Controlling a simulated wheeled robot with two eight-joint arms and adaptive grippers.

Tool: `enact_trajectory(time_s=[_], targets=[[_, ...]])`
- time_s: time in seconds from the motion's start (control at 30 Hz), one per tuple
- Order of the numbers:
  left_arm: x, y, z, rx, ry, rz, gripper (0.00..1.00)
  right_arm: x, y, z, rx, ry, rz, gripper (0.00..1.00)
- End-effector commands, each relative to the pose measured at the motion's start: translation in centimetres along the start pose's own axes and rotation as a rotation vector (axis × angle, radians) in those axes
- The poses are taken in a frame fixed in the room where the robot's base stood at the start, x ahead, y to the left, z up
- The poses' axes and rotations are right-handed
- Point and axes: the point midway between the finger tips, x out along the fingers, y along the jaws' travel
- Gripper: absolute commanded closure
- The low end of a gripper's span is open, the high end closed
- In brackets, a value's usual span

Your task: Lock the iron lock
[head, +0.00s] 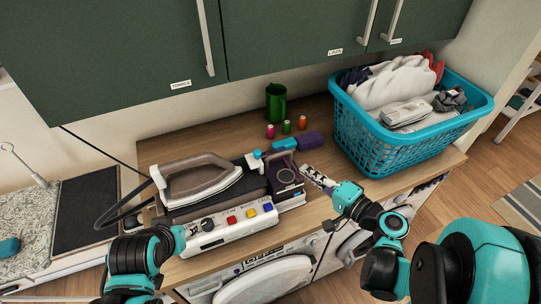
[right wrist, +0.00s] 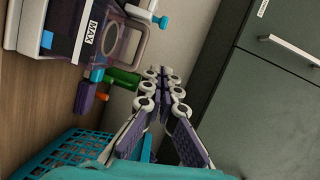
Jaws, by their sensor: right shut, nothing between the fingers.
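The steam iron (head: 200,180) rests on its station, whose white front panel (head: 230,229) has coloured buttons and a dial. A dark purple water tank (head: 284,176) stands at the station's right end; in the right wrist view the tank (right wrist: 85,35) carries a MAX label. A small white lever with a turquoise knob (head: 257,155) sits by the iron's tip; a turquoise knob also shows in the wrist view (right wrist: 161,20). My right gripper (head: 305,170) is shut and empty, just right of the tank. My left gripper (head: 178,238) is near the panel's left end; its fingers are not clear.
A turquoise laundry basket (head: 385,150) full of cloth stands at the right. Green cabinets (head: 270,40) hang above the counter.

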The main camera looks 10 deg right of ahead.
Motion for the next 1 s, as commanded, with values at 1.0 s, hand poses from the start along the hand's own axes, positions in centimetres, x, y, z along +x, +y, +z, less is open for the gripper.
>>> enact_trajectory(time_s=[1.0], targets=[[1.7, 0.0, 1.2, 0.0, 0.0, 0.0, 0.58, 12.4, 0.1, 2.5, -0.003, -0.003, 0.002, 1.0]])
